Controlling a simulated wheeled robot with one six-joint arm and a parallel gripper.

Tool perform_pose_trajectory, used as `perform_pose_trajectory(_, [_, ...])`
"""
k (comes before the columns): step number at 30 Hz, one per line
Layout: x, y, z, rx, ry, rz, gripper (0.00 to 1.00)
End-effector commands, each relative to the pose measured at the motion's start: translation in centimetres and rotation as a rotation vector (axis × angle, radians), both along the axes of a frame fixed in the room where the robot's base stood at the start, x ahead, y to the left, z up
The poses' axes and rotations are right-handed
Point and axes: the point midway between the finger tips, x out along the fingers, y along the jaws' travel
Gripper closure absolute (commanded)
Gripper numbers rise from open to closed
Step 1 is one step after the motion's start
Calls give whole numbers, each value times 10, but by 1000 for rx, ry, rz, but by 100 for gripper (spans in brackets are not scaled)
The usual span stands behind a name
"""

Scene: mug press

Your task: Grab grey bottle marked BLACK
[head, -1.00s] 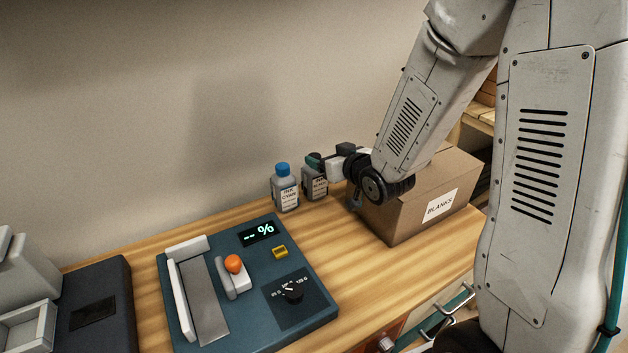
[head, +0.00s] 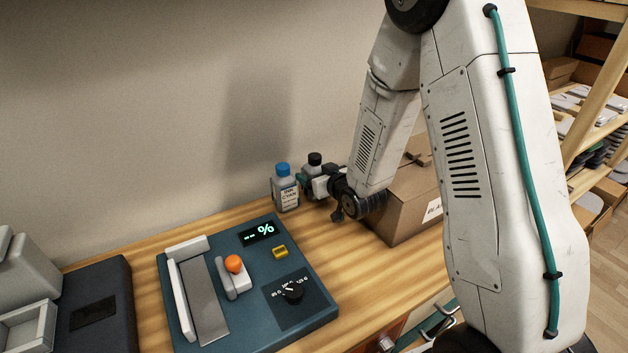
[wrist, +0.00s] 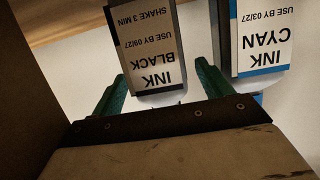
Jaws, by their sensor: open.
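The grey bottle marked BLACK (head: 314,161) stands at the back of the table with its black cap showing; my gripper hides most of its body in the head view. In the wrist view the BLACK bottle (wrist: 152,45) appears upside down, with its label between the two green fingers. My gripper (head: 306,184) is open, and it also shows in the wrist view (wrist: 162,74). One fingertip lies between the BLACK bottle and its neighbour. I cannot tell whether either finger touches a bottle.
The blue-capped CYAN bottle (head: 286,190) stands close on the left, and its label also shows in the wrist view (wrist: 264,38). A cardboard box (head: 395,212) is close on the right. The blue press (head: 215,310) sits in front, left. The wall is behind.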

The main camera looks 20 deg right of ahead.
Motion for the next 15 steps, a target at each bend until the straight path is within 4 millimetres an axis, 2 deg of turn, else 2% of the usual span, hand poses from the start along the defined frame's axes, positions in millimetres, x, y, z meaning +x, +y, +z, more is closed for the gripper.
perform_pose_trajectory(3, [11, 2, -3, 0, -1, 0, 22])
perform_pose_trajectory(11, [13, 3, -4, 1, 0, 0, 22])
perform_pose_trajectory(15, [13, 3, -4, 1, 0, 0, 61])
